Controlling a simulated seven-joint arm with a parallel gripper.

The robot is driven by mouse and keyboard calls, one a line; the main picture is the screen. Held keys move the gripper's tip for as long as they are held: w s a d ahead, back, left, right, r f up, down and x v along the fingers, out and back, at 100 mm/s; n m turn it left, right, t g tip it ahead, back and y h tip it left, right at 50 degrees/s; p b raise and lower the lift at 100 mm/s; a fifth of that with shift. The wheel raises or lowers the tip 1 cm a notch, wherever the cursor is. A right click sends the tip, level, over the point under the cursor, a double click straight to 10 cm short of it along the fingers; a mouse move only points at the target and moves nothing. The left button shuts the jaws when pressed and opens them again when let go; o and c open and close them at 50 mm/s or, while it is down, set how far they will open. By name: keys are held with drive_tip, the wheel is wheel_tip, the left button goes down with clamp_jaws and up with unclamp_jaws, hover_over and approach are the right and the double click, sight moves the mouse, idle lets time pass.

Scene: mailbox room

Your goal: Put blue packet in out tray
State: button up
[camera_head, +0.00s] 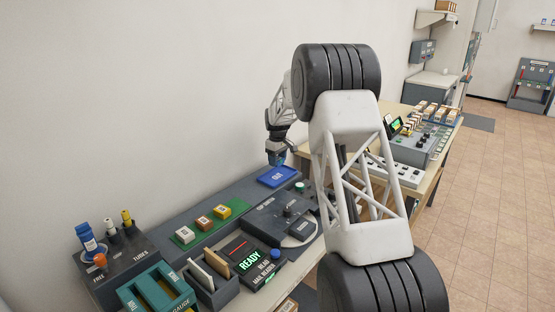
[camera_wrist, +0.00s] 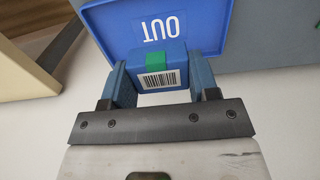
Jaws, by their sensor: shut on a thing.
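The blue packet (camera_wrist: 176,62) has a barcode label and a green band. In the wrist view it sits between the two blue fingers of my gripper (camera_wrist: 160,74), which is shut on it. The blue out tray (camera_wrist: 105,22), marked OUT, lies just beyond the packet and partly behind it. I cannot tell from the wrist view whether the packet touches the tray. In the head view my gripper (camera_head: 276,157) is just above the out tray (camera_head: 270,184) at the far end of the grey bench; the packet is small and hard to make out there.
Several small packets (camera_head: 204,223) lie on a green strip nearer along the bench. A dark device (camera_head: 283,219) stands right beside the tray area. A READY panel (camera_head: 250,260) and a tube rack (camera_head: 118,255) are nearer. The wall runs close behind.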

sight(277, 176)
drive_tip(key=shift+f, duration=1.85)
drive_tip(key=shift+f, duration=1.25)
idle(0.9)
drive_tip(key=o, duration=1.3)
drive_tip(key=shift+r, duration=0.15)
drive_tip(key=shift+r, duration=2.85)
